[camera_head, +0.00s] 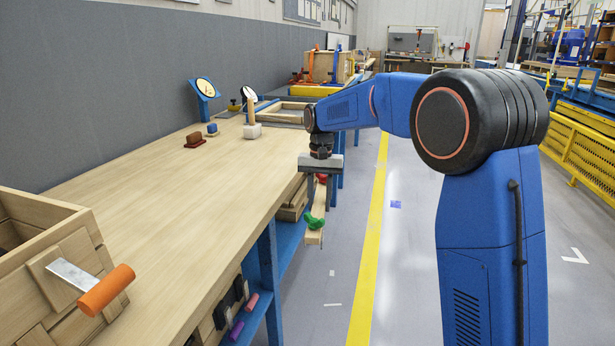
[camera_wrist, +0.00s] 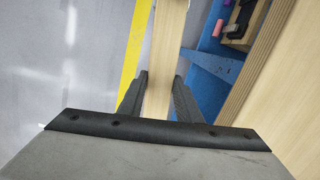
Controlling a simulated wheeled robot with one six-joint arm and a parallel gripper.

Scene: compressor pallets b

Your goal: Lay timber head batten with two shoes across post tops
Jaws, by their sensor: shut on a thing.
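My gripper (camera_head: 321,190) is shut on a pale timber batten (camera_head: 314,238) and holds it out over the floor, beside the bench's right edge. The batten also shows in the wrist view (camera_wrist: 166,45), running lengthwise between the two dark fingers of my gripper (camera_wrist: 160,90). A green piece (camera_head: 315,222) is on the batten near its close end. A red piece (camera_head: 322,178) shows by the fingers; I cannot tell whether these are the shoes. One upright wooden post (camera_head: 251,110) stands in a pale block on the bench. A second post is not clear.
The long bench top (camera_head: 190,210) is mostly clear. An open wooden crate (camera_head: 45,235) with an orange-handled tool (camera_head: 105,290) stands at the near left. A brown block (camera_head: 195,140), a blue dial stand (camera_head: 203,95) and a wooden frame (camera_head: 283,112) sit farther back.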

